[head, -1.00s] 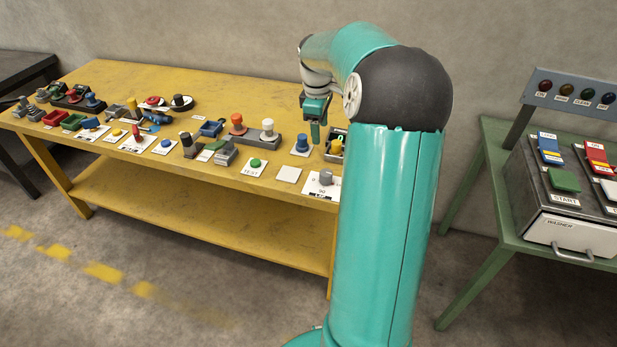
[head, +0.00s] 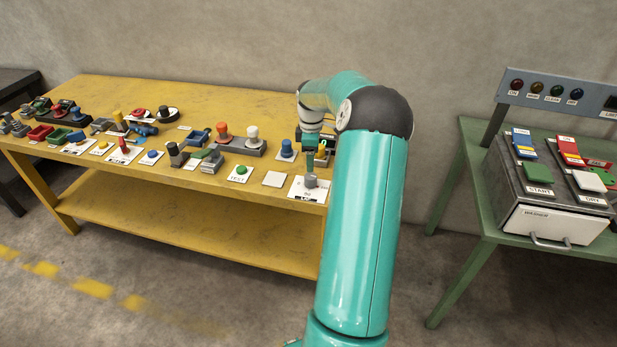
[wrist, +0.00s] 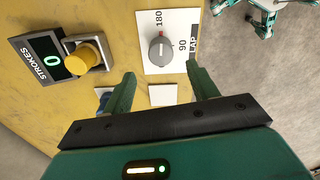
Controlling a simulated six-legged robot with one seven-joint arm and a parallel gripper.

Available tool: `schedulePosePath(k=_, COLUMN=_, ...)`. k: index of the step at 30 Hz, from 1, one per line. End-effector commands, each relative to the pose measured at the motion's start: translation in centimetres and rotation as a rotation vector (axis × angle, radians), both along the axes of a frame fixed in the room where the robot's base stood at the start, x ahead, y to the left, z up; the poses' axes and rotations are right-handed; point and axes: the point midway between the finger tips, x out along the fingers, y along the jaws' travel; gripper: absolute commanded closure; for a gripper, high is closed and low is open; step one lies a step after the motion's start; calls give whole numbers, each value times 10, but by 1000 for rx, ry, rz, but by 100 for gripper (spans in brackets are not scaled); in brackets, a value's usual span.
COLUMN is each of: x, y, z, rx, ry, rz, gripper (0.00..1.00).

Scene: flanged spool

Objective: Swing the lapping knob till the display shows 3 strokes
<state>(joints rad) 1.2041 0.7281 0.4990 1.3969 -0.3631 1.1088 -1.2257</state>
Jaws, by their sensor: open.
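The lapping knob is a round grey knob (wrist: 158,48) on a white plate (wrist: 180,22) marked 90, 180 and LAP. The knob also shows in the head view (head: 310,181), near the right end of the yellow table. The STROKES display (wrist: 50,60) reads 0 in the wrist view, with a yellow knob (wrist: 86,54) beside it. My gripper (wrist: 160,72) is open and empty. In the wrist view its fingers point toward the lapping plate, with the grey knob between and beyond the tips. In the head view my arm partly hides the table's right end.
A blank white tile (wrist: 163,94) and a blue knob (head: 287,150) are close by. Several other knobs, buttons and trays line the yellow table (head: 230,105) to the left. A green table (head: 474,158) with a button panel stands at the right.

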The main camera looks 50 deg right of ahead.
Motion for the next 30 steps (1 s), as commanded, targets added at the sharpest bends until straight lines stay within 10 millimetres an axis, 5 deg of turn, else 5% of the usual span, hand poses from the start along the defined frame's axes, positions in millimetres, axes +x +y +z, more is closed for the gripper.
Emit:
schedulePosePath(k=12, x=2, y=5, z=-73, rx=1, ry=1, rz=5, gripper=41)
schedulePosePath(k=24, x=2, y=5, z=-82, rx=-1, ry=-1, rz=5, gripper=41)
schedulePosePath(k=30, x=2, y=5, z=-82, rx=-1, ry=-1, rz=5, gripper=81)
